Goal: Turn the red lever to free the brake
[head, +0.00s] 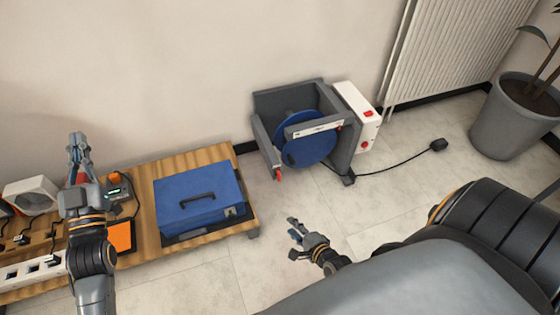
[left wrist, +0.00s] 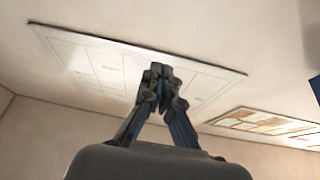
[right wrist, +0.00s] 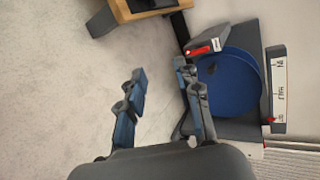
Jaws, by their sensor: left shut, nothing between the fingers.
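The grey machine (head: 262,100) with a blue disc (head: 318,147) stands on the floor against the wall. The red lever (head: 278,174) is at its lower left front corner; it also shows in the right wrist view as a red bar (right wrist: 198,51). My right gripper (head: 293,228) is open and empty, in front of and below the lever in the head view. In the right wrist view its fingers (right wrist: 160,72) are apart, the right one close to the lever in the picture; contact cannot be told. My left gripper (head: 75,145) is shut and empty above the bench, pointing up (left wrist: 160,70).
A wooden bench (head: 205,157) holds a blue toolbox (head: 198,195) and small devices. A white box (head: 352,110) with red controls is on the machine's right side, its black cable (head: 400,165) on the floor. A potted plant (head: 515,115) stands right, by a radiator (head: 455,50).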

